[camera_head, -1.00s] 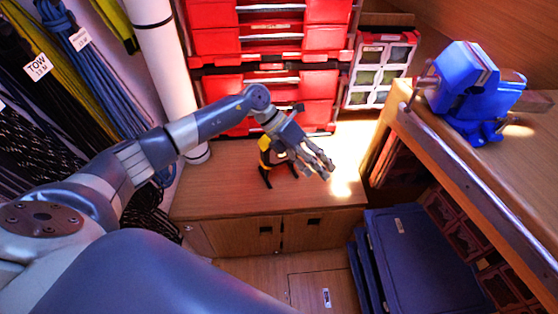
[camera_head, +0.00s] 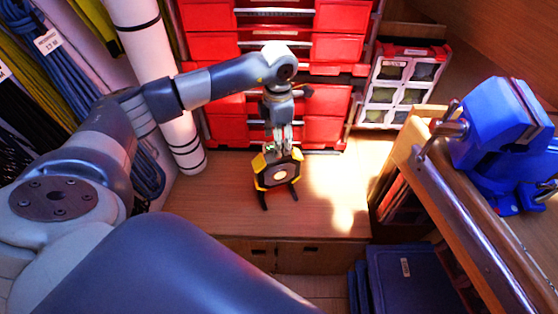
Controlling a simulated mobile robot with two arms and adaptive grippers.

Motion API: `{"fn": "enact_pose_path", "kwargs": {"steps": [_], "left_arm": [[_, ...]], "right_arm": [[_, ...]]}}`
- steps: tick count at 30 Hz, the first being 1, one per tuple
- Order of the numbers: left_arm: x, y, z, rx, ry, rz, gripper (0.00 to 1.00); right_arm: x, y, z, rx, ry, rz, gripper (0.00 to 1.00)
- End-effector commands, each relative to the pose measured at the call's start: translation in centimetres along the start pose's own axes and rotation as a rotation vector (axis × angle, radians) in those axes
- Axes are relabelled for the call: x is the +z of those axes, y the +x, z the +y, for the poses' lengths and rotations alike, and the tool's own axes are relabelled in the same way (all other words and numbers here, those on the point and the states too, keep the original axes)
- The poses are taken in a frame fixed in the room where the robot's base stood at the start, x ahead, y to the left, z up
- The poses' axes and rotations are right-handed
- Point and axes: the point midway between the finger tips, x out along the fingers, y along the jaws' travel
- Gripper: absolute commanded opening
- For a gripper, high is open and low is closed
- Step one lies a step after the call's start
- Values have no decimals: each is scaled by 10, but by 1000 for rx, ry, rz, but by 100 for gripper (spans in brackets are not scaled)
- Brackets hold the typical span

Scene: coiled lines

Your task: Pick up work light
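The work light (camera_head: 266,183), yellow and black with a round lens facing me, stands upright on the wooden cabinet top (camera_head: 222,190). Its two black legs seem to rest on the wood. My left arm comes in from the left, and its gripper (camera_head: 282,143) points down at the top of the light. The fingers overlap the light's upper edge. The contact is small and partly hidden, so I cannot tell whether they are closed on it. My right gripper is not in view.
Red drawers (camera_head: 341,16) stand behind the light. A white roll (camera_head: 150,75) and hanging coiled lines are on the left. A blue vise (camera_head: 497,125) sits on the bench at right, with a metal rail (camera_head: 470,230). The cabinet top beside the light is clear.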

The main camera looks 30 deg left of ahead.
Motion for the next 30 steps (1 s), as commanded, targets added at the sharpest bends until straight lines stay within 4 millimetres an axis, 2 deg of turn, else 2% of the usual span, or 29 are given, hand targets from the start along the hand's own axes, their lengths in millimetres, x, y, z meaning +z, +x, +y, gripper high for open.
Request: {"fn": "enact_pose_path", "kwargs": {"steps": [1, 3, 6, 9, 12, 15, 23, 24, 30], "left_arm": [[-1, 5, 0, -1, -1, 1, 57], [0, 9, 0, -1, 0, 1, 57], [2, 17, 0, -2, 0, 1, 57], [6, 31, 0, -4, -1, 1, 57], [8, 47, 1, -3, 0, 1, 57], [7, 58, 2, -2, -1, -1, 57], [8, 62, 2, 0, 0, -3, 57], [8, 62, 2, 0, 0, -3, 54], [8, 62, 2, -1, 0, -3, 9]], "right_arm": [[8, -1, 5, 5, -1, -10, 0], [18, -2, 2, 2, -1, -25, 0], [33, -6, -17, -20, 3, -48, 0], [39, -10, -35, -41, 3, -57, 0], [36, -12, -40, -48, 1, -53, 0], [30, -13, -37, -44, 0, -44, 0], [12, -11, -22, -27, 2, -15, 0], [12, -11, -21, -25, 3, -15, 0], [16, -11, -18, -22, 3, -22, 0]]}}
